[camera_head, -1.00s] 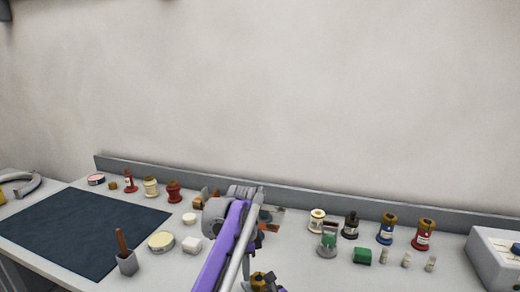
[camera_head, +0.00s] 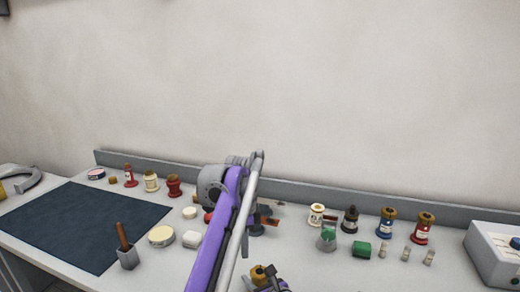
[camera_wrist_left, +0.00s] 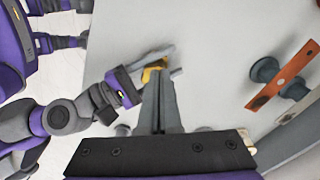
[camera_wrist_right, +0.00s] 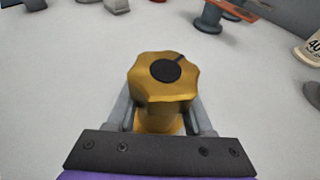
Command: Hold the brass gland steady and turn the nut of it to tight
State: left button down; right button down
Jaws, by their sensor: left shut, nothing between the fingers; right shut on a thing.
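The brass gland (camera_wrist_right: 163,80) fills the middle of the right wrist view, with a lobed gold nut and a dark round top. My right gripper (camera_wrist_right: 163,122) is shut on the gland's body below the nut, one finger on each side. The gland also shows at the bottom of the head view (camera_head: 260,274). In the left wrist view, my left gripper (camera_wrist_left: 160,80) is shut and empty. Its tips overlap the yellow gland (camera_wrist_left: 149,74) in that picture and hide part of it; I cannot tell whether they touch.
An orange-brown bar on grey supports (camera_wrist_left: 283,76) stands to the right in the left wrist view. Spools, a green block (camera_head: 362,249) and small vials stand at right. A dark mat (camera_head: 80,225) and a grey cup (camera_head: 128,258) are at left. A grey box (camera_head: 495,257) stands far right.

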aim_at(259, 275)
pick_arm(q)
notch_tip(259, 275, down, 6)
jog(key=s, duration=0.1)
jog(key=shift+s, duration=0.35)
dwell(0.3)
jog(key=shift+w+d+f, duration=0.1)
jog(key=shift+d, duration=0.45)
dwell(0.7)
